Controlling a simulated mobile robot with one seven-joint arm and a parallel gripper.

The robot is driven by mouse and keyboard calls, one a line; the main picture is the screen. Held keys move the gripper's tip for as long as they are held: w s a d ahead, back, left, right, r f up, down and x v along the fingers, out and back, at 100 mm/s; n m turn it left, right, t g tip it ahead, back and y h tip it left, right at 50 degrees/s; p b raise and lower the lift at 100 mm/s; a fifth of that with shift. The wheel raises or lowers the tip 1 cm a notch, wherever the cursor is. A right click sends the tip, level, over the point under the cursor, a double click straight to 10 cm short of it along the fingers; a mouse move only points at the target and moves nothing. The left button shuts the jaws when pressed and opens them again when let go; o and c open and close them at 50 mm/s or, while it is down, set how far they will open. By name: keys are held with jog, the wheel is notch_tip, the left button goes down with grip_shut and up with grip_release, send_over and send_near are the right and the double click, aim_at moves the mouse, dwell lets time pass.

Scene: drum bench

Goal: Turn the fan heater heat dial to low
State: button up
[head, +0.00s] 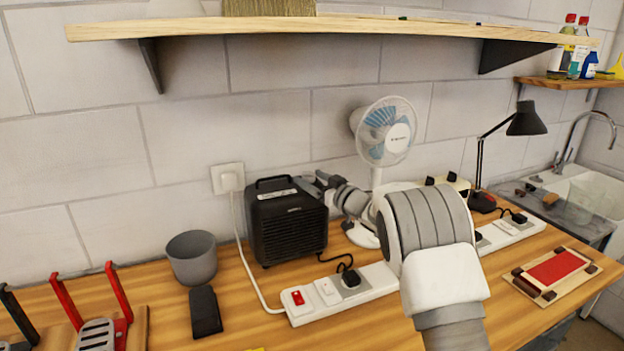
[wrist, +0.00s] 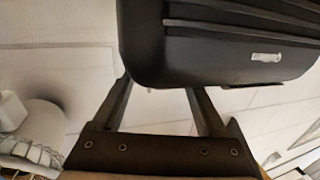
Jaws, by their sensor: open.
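The fan heater (head: 290,228) is a black box with a grille and a top handle, upright on the bench left of centre. My gripper (head: 318,182) is at its upper right corner, partly hidden behind my arm links. In the wrist view the heater's dark body (wrist: 225,45) fills the top, with a small pale label on it. The gripper's two fingers (wrist: 158,100) are spread apart with nothing between them, close to the heater; I cannot tell whether they touch it. I cannot make out the heat dial or its setting in either view.
A white desk fan (head: 384,140) stands right of the heater, behind my arm. A white power strip (head: 330,298) lies in front. A grey cup (head: 192,258) and black block (head: 205,312) are at left. A wooden shelf (head: 330,27) hangs above.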

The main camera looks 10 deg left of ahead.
grip_shut()
dwell(0.4)
jog(key=shift+w+r+n+g+y+p, duration=0.15)
jog(key=shift+n+g+y+p, duration=0.15)
jog(key=shift+p, duration=0.25)
jog(key=shift+d+g+p, duration=0.1)
jog(key=shift+g+p, duration=0.2)
jog(key=shift+w+n+g+y+p, duration=0.1)
jog(key=shift+n+g+y+p, duration=0.6)
jog(key=shift+n+g+p, duration=0.25)
jog(key=shift+n+g+y+p, duration=0.35)
jog(key=shift+n+g, duration=0.2)
jog(key=shift+g, duration=0.3)
jog(key=shift+w+f+n+g+y, duration=0.1)
jog(key=shift+f+n+g+y, duration=0.15)
jog(key=shift+n+g, duration=0.25)
jog(key=shift+n+g+y, duration=0.3)
jog(key=shift+n+g, duration=0.6)
jog(key=shift+g, duration=0.8)
